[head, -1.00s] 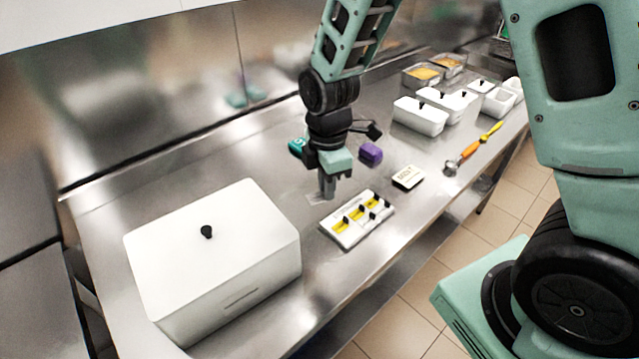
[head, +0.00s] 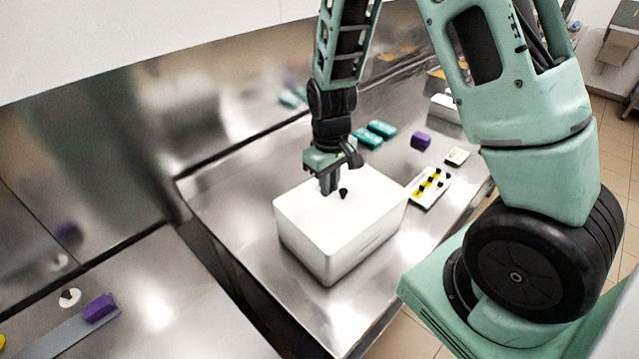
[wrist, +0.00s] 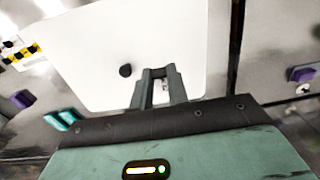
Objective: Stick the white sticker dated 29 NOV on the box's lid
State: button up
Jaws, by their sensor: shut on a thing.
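The large white box (head: 335,255) stands on the steel counter with its lid (head: 308,212) on. The lid has a black knob (head: 343,193), which also shows in the wrist view (wrist: 125,70). My gripper (head: 329,188) points down over the lid, just left of the knob. In the wrist view my gripper (wrist: 160,74) is shut, with a small pale piece with faint marks (wrist: 161,93) between its fingers, which looks like the white sticker. Its date is too small to read. I cannot tell whether it touches the lid.
A white tray with yellow pieces and black knobs (head: 429,187) lies right of the box. Behind are a small pale card (head: 457,156), a purple block (head: 420,141) and teal blocks (head: 381,129). A gap separates this counter from the left one, which carries another purple block (head: 99,308).

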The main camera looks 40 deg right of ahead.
aim_at(326, 216)
jog(key=shift+a+f, duration=0.1)
jog(key=shift+a, duration=0.3)
jog(key=shift+f+b, duration=2.65)
jog(key=shift+f, duration=0.45)
jog(key=shift+f, duration=0.3)
jog(key=o, duration=1.4)
jog(key=shift+r, duration=0.15)
jog(key=shift+r+p, duration=2.75)
jog(key=shift+r, duration=0.65)
